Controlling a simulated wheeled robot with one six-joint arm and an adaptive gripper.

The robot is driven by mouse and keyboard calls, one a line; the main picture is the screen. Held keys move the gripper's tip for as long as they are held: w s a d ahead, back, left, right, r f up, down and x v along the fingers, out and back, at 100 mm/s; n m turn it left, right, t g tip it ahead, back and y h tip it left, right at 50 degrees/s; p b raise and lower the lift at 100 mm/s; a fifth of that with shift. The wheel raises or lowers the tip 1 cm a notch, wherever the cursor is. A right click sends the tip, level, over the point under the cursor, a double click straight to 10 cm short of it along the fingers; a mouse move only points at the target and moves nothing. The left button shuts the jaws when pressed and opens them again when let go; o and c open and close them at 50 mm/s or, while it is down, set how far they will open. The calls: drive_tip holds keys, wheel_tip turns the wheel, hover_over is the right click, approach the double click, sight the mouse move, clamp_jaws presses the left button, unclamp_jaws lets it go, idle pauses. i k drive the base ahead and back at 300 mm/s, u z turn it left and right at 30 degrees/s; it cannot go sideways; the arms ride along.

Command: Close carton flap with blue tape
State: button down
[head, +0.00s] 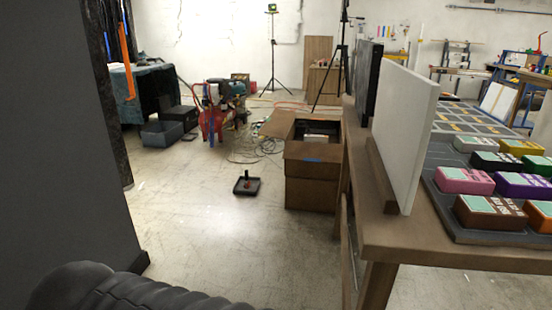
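A brown carton (312,193) stands on the floor left of the wooden table, with its top open. Its near flap (305,150) appears to hang down over the front side, and a strip of blue tape (312,160) shows at that flap's lower edge. Another flap (278,124) sticks out to the left. Something pale lies inside the carton, too small to tell. The carton's right side is partly hidden by the table. My gripper is not in view.
The wooden table (385,235) at right bears a white upright panel (402,130) and several coloured boxes. A small black tray (246,186) with a red-topped item lies left of the carton.

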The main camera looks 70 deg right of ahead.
sight(307, 152)
drive_tip(key=i, duration=0.9)
drive_tip(key=z, duration=2.25)
drive_tip(key=i, duration=1.3)
drive_tip(key=u, duration=0.05)
